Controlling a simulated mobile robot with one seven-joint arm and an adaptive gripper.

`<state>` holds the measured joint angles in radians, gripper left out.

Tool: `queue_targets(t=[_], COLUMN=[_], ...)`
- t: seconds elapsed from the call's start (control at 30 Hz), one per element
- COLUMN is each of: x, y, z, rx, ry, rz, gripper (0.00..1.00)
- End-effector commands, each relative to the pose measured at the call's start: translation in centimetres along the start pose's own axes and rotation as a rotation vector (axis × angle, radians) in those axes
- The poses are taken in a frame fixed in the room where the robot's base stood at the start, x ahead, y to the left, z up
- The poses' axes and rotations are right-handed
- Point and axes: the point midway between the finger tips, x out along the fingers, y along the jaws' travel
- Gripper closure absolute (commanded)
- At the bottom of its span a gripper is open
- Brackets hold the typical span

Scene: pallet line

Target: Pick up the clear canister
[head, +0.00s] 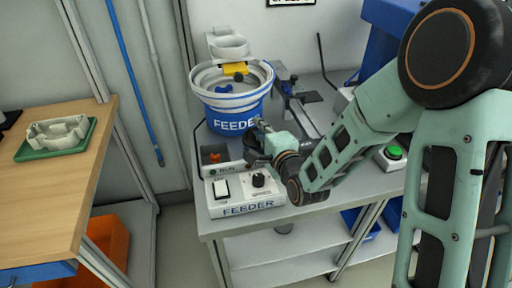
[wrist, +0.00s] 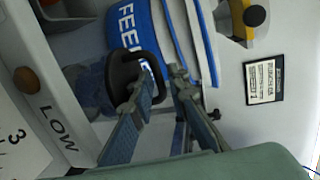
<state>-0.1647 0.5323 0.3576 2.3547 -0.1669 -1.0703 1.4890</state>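A see-through, bluish body (wrist: 94,90) with a dark rounded top (wrist: 128,68) shows in the wrist view in front of the blue feeder bowl; it looks like the clear canister. In the head view only a small dark shape (head: 254,144) shows there, beside my gripper, and the body is hard to make out. My gripper (wrist: 163,74) has its two fingers apart, with a gap between the tips. One finger overlaps the edge of the dark top in the wrist view; I cannot tell whether they touch. Nothing visible is clamped between the fingers.
The blue and white feeder bowl (head: 235,112) stands just behind my gripper. A white feeder control box (head: 240,195) is at the grey bench's front left. A green button box (head: 391,156) is to the right. A wooden table (head: 70,185) with a green tray (head: 30,154) stands at left.

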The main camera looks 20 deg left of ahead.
Motion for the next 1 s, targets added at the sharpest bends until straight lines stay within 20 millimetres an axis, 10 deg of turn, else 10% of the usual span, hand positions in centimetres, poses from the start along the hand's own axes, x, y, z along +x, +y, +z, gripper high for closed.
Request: queue_targets(t=[1.0], x=[0.2], y=[-0.18], z=[-0.05], rx=[-0.002], ry=[0.001], rz=[-0.004], gripper=[1.0])
